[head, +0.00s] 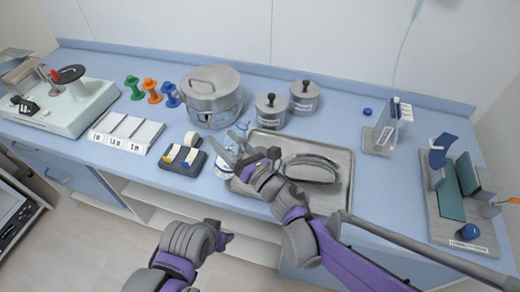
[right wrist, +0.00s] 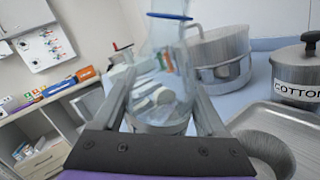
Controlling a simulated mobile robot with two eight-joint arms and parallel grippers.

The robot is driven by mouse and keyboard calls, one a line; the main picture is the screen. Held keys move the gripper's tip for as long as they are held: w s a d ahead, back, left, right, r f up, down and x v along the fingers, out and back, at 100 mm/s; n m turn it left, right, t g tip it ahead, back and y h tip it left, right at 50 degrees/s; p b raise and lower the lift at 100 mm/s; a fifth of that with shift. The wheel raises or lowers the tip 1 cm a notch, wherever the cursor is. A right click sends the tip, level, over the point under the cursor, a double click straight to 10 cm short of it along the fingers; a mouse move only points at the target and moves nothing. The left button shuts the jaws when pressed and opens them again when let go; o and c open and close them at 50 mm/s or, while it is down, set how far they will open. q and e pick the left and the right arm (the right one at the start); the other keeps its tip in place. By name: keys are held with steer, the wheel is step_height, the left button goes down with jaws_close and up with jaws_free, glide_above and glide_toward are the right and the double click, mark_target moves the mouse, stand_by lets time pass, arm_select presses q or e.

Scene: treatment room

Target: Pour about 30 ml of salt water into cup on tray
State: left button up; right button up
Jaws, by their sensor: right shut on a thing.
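My right gripper (head: 238,152) is shut on a clear bottle (right wrist: 163,75) at the left end of the metal tray (head: 342,196). In the head view the gripper hides much of the bottle. I cannot make out its liquid level. A shiny curved metal dish (head: 312,168) sits on the tray.
A large lidded pot (head: 211,95) and two lidded canisters (head: 271,111) (head: 304,97) stand behind the tray. A dark tape holder (head: 182,158) and a white sectioned box (head: 127,131) are left. A stand (head: 382,135) and an organiser (head: 452,190) are right.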

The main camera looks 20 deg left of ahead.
steer(key=n, duration=0.3)
steer(key=shift+g+p, duration=0.3)
steer(key=shift+p, duration=0.1)
steer(key=shift+s+f+n+h, duration=0.1)
steer(key=shift+f+n+h, duration=0.35)
steer(key=shift+n, duration=0.65)
